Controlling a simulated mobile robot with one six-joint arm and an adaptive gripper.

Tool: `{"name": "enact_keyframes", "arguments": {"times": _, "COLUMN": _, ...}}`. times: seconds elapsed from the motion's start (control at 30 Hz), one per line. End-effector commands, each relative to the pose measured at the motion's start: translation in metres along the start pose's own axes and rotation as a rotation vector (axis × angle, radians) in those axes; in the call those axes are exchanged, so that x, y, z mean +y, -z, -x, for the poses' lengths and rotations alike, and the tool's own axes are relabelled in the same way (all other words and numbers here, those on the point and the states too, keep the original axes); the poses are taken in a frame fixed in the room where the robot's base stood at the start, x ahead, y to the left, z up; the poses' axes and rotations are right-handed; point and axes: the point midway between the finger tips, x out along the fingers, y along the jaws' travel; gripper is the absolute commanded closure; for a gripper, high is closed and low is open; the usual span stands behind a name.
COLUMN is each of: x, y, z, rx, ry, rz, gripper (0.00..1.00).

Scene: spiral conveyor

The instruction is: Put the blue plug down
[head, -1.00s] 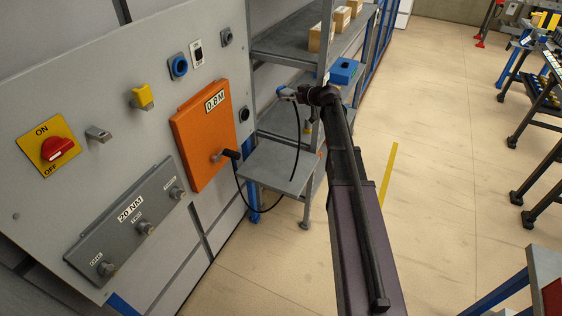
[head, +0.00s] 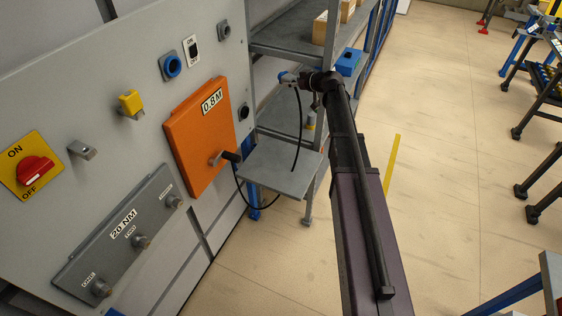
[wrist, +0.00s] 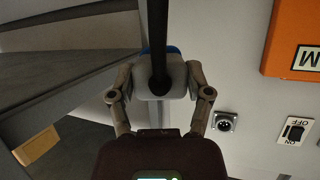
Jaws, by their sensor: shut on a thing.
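The blue plug (head: 288,78) has a pale grey body with a blue end and a black cable (head: 299,120) hanging from it. My gripper (head: 304,82) is shut on it and holds it in the air above the small grey shelf (head: 280,172). In the wrist view, my gripper (wrist: 160,92) has one finger on each side of the plug's pale body (wrist: 178,76). The cable runs up the picture there and hides part of the plug. Only a little of the blue end shows.
The panel left of the shelf carries a blue socket (head: 172,66), an orange box (head: 200,138) with a dark handle, and a red switch (head: 35,168). A grey rack (head: 275,40) with a blue box (head: 349,62) and cardboard boxes stands behind.

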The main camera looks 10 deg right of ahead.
Motion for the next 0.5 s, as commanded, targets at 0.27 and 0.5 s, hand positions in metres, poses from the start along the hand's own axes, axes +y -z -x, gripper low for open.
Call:
{"name": "enact_keyframes", "arguments": {"times": 0.27, "x": 0.0003, "y": -0.0001, "z": 0.0005, "rx": 0.0, "ry": -0.001, "rz": -0.001, "gripper": 0.93}}
{"name": "enact_keyframes", "arguments": {"times": 0.5, "x": 0.0038, "y": -0.0023, "z": 0.0033, "rx": 0.0, "ry": -0.005, "rz": -0.002, "gripper": 0.93}}
